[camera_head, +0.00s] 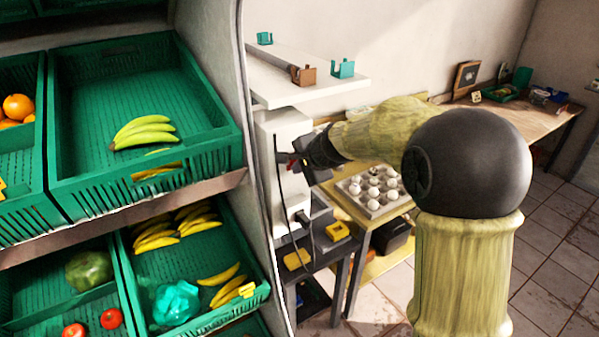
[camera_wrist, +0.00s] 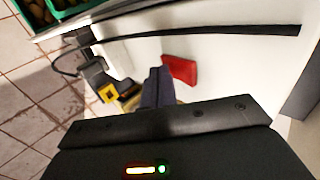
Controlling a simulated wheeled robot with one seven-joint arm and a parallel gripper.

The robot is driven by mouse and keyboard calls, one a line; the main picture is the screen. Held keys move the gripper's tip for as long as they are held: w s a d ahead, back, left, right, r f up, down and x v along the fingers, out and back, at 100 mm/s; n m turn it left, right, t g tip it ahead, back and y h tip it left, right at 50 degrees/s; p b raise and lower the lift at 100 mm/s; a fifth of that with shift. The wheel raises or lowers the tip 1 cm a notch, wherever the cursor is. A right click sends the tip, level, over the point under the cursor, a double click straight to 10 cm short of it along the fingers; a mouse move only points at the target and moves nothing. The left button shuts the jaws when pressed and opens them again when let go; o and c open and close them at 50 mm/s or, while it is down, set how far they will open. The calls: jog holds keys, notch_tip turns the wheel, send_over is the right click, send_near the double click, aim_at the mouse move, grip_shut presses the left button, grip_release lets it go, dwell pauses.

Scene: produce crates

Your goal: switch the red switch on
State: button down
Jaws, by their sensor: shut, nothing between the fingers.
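The red switch (camera_wrist: 180,69) is a small red block on a white panel (camera_wrist: 225,62) in the wrist view. My gripper (camera_wrist: 158,78) is shut and empty, its fingertips just left of the switch in that view. I cannot tell whether they touch it. In the head view my gripper (camera_head: 284,160) reaches left to the front of a white box (camera_head: 281,126) beside the shelving. A small bit of red, likely the switch (camera_head: 292,165), shows there, mostly hidden by my gripper. I cannot tell which way the switch is set.
Green crates (camera_head: 205,152) of produce stand on shelves at left. A white shelf (camera_head: 310,88) hangs above the box. Below are a dark table (camera_head: 325,250) with yellow-and-black devices and a tray of white round items (camera_head: 391,207). A black cable (camera_wrist: 215,31) crosses the panel.

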jog(key=shift+r, duration=0.1)
jog(key=shift+r+p, duration=0.8)
jog(key=shift+s, duration=0.1)
jog(key=s+f+b+v, duration=0.1)
jog(key=b+v, duration=0.2)
jog(key=v, duration=1)
jog(key=shift+d+f, duration=0.15)
jog(key=shift+d, duration=0.25)
jog(key=shift+f, duration=0.1)
